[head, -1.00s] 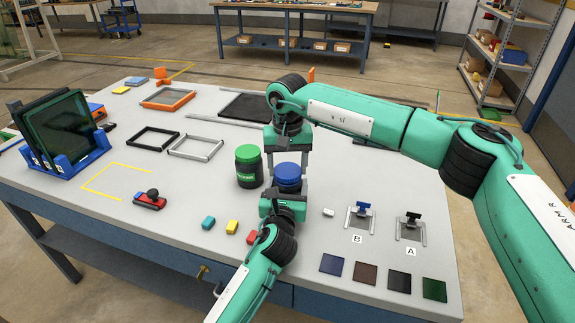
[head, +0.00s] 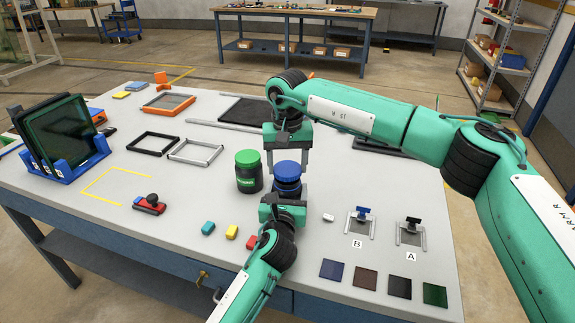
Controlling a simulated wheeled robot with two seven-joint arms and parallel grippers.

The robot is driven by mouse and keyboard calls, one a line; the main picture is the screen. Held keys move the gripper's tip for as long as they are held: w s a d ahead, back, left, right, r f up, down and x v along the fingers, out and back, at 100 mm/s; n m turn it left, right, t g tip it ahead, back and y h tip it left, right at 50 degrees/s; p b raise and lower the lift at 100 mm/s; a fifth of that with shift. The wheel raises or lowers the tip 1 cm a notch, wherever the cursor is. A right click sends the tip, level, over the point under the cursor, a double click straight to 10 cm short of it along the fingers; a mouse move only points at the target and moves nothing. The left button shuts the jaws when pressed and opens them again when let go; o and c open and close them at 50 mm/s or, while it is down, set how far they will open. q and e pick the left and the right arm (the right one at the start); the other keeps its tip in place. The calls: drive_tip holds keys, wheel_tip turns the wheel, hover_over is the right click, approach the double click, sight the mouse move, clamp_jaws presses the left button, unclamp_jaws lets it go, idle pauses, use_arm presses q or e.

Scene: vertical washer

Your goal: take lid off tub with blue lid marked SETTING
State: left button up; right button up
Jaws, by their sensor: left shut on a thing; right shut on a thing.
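The tub with the blue lid (head: 287,169) stands upright near the middle of the table, between my two grippers. Its dark body (head: 288,187) shows just under the lid; its label is not readable. My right gripper (head: 287,160) comes down from above and is shut on the blue lid. My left gripper (head: 286,192) reaches in low from the front and is shut on the tub's body. The fingers partly hide the tub, and I cannot tell whether a gap separates lid and body.
A green-lidded tub (head: 248,172) stands close on the left. Small coloured blocks (head: 231,232), a red-based tool (head: 149,205) and stands marked B (head: 360,222) and A (head: 410,232) lie nearby. Frames (head: 195,152) and a blue rack (head: 80,163) are farther left.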

sight(287, 169)
drive_tip(key=shift+r, duration=2)
use_arm(q)
drive_tip(key=o, duration=1.9)
drive_tip(key=shift+o, duration=0.2)
